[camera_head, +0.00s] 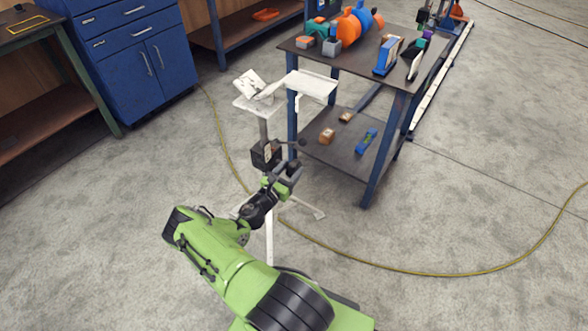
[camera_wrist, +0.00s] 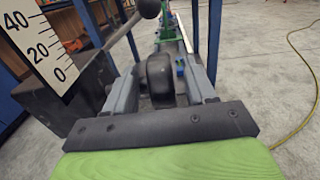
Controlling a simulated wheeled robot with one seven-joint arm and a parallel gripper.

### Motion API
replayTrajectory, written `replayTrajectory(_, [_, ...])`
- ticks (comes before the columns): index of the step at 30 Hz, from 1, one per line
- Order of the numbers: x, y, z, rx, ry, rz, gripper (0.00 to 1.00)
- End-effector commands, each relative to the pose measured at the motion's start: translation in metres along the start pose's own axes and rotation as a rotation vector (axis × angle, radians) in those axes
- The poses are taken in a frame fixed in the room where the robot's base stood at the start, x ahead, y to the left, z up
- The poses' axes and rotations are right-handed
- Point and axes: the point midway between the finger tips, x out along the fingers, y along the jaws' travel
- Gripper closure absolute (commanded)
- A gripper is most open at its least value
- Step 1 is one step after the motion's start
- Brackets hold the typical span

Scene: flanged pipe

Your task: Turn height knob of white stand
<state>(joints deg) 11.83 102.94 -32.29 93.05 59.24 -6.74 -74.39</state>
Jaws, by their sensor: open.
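The white stand (camera_head: 262,104) stands left of the blue-legged table, with a flat top and splayed feet on the floor. A dark block (camera_head: 266,154) sits on its post; the wrist view shows this block (camera_wrist: 65,105) with a scale plate (camera_wrist: 36,40) marked 0, 20 and 40. My gripper (camera_head: 287,177) is at the block's front right side. In the wrist view a rounded black knob (camera_wrist: 160,76) lies between my open grey fingers, with slim gaps; contact cannot be told. A black ball-ended handle (camera_wrist: 148,8) rises above it.
The table (camera_head: 345,62) with coloured parts on top and small items on its lower shelf (camera_head: 340,152) stands close on the right. A blue cabinet (camera_head: 135,55) is at the back left. A yellow cable (camera_head: 400,270) crosses the open floor.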

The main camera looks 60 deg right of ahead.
Motion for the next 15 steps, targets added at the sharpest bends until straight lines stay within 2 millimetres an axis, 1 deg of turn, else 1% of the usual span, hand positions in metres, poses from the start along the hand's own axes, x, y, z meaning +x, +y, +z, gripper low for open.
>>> replayTrajectory(1, [0.009,-0.001,-0.002,0.003,0.0,-0.002,0.45])
replayTrajectory(4, [0.021,0.0,-0.001,0.002,0.0,-0.002,0.45])
replayTrajectory(7, [0.025,0.0,-0.001,0.001,0.001,0.001,0.45])
replayTrajectory(13, [0.025,0.0,0.0,0.0,0.001,0.001,0.45])
replayTrajectory(14, [0.025,0.0,0.0,0.0,0.001,0.001,0.48])
replayTrajectory(15, [0.025,0.0,0.0,0.0,0.001,0.001,0.54])
